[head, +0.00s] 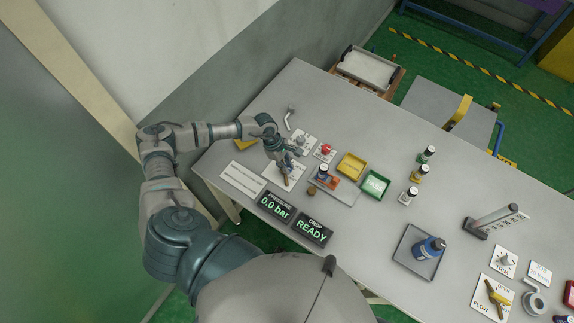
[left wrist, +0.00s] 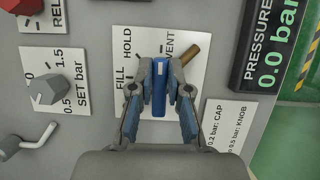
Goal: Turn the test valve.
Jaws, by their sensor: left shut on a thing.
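The test valve sits on a white plate (left wrist: 128,78) marked FILL, HOLD and VENT; the plate also shows in the head view (head: 294,178). A blue grip (left wrist: 159,90) stands on the plate, and a brass-coloured lever end (left wrist: 191,51) points to the upper right, by VENT. My left gripper (left wrist: 159,70) is shut on the blue grip, one finger on each side; it also shows in the head view (head: 284,164). The fingers hide the valve's centre. My right gripper is not in view.
A SET bar knob (left wrist: 49,90) is beside the valve plate. The pressure display (head: 275,206) reads 0.0 bar and the drop display (head: 309,230) reads READY. Yellow (head: 351,166) and green (head: 375,184) trays, several bottles and a blue bottle (head: 430,249) stand to the right.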

